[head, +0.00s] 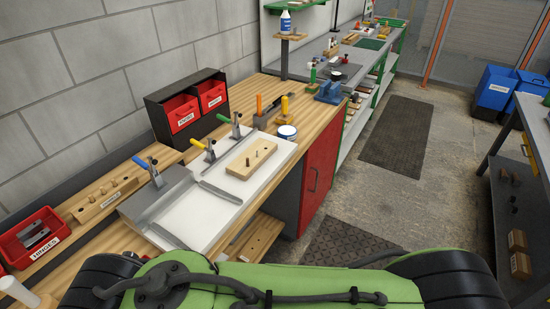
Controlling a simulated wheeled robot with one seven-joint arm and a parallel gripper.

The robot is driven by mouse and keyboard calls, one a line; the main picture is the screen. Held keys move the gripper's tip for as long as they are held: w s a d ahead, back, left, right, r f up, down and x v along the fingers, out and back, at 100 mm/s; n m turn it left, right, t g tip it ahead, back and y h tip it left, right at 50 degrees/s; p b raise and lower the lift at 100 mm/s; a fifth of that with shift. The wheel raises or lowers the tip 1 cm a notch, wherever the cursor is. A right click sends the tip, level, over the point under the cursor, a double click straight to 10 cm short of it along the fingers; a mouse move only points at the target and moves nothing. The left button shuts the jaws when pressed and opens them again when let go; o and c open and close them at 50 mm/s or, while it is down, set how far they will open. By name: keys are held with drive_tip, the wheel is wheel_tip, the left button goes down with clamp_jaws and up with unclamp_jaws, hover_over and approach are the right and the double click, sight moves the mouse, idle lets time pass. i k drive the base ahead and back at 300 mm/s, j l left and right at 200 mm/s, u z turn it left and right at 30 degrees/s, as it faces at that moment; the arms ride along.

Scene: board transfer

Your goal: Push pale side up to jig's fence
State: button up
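A pale wooden board (251,158), probably the pale side, lies flat on the right part of the white jig (205,213) on the bench. A raised grey block (150,200) bounds the jig's left. Toggle clamps with blue (140,162), yellow (196,144) and green (224,119) handles line the back. Which part is the fence I cannot tell. My gripper is not in view.
Red bins (182,112) stand against the wall; a red hinges bin (36,235) is at left. Open floor lies right of the bench, before a dark table (525,210).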

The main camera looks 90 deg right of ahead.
sight(259, 152)
drive_tip(key=z, duration=2.8)
